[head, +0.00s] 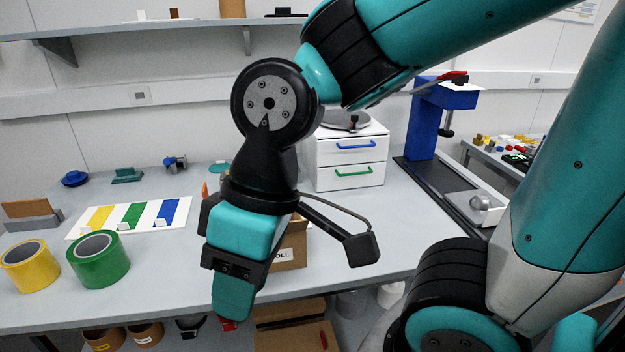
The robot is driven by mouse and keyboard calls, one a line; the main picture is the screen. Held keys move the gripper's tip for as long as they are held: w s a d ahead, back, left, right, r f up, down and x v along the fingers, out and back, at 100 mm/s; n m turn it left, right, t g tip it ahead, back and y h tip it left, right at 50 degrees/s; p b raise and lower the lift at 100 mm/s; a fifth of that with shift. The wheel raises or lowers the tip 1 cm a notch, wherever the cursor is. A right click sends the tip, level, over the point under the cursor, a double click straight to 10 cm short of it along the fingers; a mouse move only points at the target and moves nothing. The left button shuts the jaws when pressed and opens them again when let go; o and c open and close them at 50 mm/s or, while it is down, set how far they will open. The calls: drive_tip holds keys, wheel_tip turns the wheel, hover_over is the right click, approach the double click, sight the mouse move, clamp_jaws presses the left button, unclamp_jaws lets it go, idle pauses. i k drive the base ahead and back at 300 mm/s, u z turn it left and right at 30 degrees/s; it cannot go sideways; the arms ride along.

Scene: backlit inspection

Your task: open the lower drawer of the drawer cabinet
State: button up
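The white drawer cabinet (312,160) stands on the table behind my arm, right of the picture's middle. Its upper drawer has a blue handle (356,146). Its lower drawer (330,181) has a green handle (353,173). Both drawer fronts look flush with the cabinet. My wrist covers part of the cabinet's left side. My gripper (234,295) hangs over the table's front part, nearer the camera and left of the cabinet, clear of the handles. It points down, and I cannot see a gap between its fingers.
A cardboard box (293,252) stands partly hidden behind my gripper. A yellow roll (30,266) and a green roll (98,260) stand at the left front, before a colour-striped board (80,221). A blue press-like stand (424,120) is right of the cabinet. The table before the cabinet looks mostly clear.

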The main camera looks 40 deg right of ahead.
sight(344, 165)
drive_tip(key=u, duration=0.35)
drive_tip(key=i, duration=0.7)
drive_tip(key=z, duration=1.5)
